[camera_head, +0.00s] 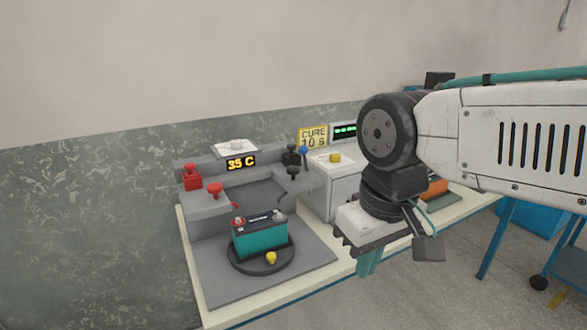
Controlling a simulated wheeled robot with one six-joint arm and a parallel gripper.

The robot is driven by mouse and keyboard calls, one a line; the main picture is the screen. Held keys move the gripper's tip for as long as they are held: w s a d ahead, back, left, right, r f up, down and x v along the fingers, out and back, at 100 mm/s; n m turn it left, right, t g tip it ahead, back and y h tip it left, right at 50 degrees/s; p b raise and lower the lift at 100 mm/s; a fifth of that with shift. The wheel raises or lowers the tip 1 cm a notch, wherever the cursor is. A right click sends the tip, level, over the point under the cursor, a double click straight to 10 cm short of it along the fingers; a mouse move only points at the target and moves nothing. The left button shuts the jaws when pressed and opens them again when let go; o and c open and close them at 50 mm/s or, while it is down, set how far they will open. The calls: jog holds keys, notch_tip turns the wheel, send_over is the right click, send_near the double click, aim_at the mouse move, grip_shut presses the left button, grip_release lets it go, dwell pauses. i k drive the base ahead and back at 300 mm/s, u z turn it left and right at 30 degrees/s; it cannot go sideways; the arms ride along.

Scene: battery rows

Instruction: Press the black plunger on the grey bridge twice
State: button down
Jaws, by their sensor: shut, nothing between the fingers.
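A grey fixture (208,208) with a raised back stands on the table. A black knob-like part (291,158), which looks like the black plunger, sits on its right side beside a blue ball (303,150). A smaller black part (293,171) shows just below it; I cannot tell how the two join. My gripper (368,264) hangs below my wrist, to the right of and nearer than the black part, clear of it. Its teal fingers point down, shut and empty, partly hidden by my wrist.
A teal battery (262,239) sits on a round black turntable (246,264) with a yellow knob. Red knobs (214,188) and a 35 C display (241,163) are on the fixture. A white box with a yellow button (335,157) stands between the fixture and my arm.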

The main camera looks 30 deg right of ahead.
aim_at(292, 170)
jog(key=k, duration=0.5)
jog(key=z, duration=1.25)
jog(key=i, duration=0.65)
jog(key=u, duration=1.3)
